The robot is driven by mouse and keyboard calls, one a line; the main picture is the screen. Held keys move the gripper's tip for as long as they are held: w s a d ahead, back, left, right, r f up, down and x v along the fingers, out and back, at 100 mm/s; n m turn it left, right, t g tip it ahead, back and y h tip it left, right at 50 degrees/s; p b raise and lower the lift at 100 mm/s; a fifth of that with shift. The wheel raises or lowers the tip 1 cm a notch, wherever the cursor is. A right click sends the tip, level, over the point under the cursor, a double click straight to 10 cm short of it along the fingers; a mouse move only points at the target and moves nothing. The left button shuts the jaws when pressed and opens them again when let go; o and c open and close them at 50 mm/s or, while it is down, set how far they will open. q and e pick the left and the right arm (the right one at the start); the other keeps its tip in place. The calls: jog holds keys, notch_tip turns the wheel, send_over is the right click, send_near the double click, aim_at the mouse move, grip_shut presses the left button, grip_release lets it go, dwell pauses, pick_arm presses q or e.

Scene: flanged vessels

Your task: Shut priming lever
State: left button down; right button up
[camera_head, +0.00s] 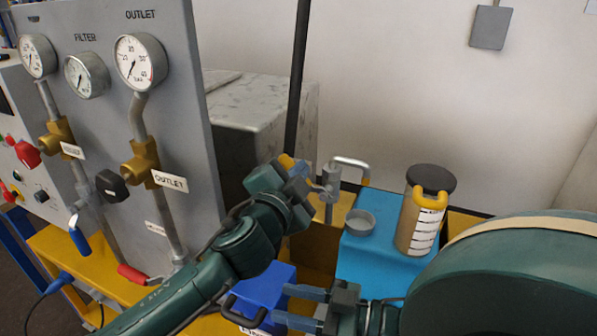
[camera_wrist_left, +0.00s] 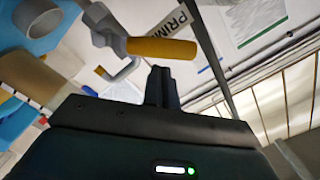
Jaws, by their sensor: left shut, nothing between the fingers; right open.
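The priming lever shows as a yellow-sleeved handle (camera_head: 287,161) on a grey valve (camera_head: 331,180) in the head view, partly hidden by my left gripper. In the left wrist view the yellow handle (camera_wrist_left: 162,48) reaches right from the grey valve body (camera_wrist_left: 103,24), just beyond the fingertips. A label starting "PRIM" (camera_wrist_left: 172,22) is behind it. My left gripper (camera_head: 297,172) is shut and empty beside the handle; its fingertips (camera_wrist_left: 160,70) are very near it, and I cannot tell if they touch. My right gripper (camera_head: 279,304) is open, low in the head view.
A blue block with a dark handle (camera_head: 262,290) is by my right gripper. A light-blue box (camera_head: 365,262) carries a small grey cup (camera_head: 360,222) and a dark-lidded container (camera_head: 414,228). The grey gauge panel (camera_head: 100,120) is at left. A dark vertical post (camera_head: 298,80) rises behind my left gripper.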

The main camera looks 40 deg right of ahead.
pick_arm(q)
jog(key=shift+w+a+f+n, duration=0.1)
jog(key=shift+w+n, duration=0.05)
jog(key=shift+n, duration=0.15)
pick_arm(e)
jog(key=a+f+m+g+h, duration=0.1)
jog(key=a+f+h, duration=0.2)
jog(key=f, duration=0.5)
jog(key=a+f+m+g+h, duration=0.1)
jog(key=a+f+g+h, duration=0.1)
jog(key=a+f, duration=0.4)
notch_tip(320, 180, down, 2)
jog(key=shift+s+g+h, duration=0.3)
jog(key=shift+s+h, duration=0.05)
jog(key=shift+h, duration=0.35)
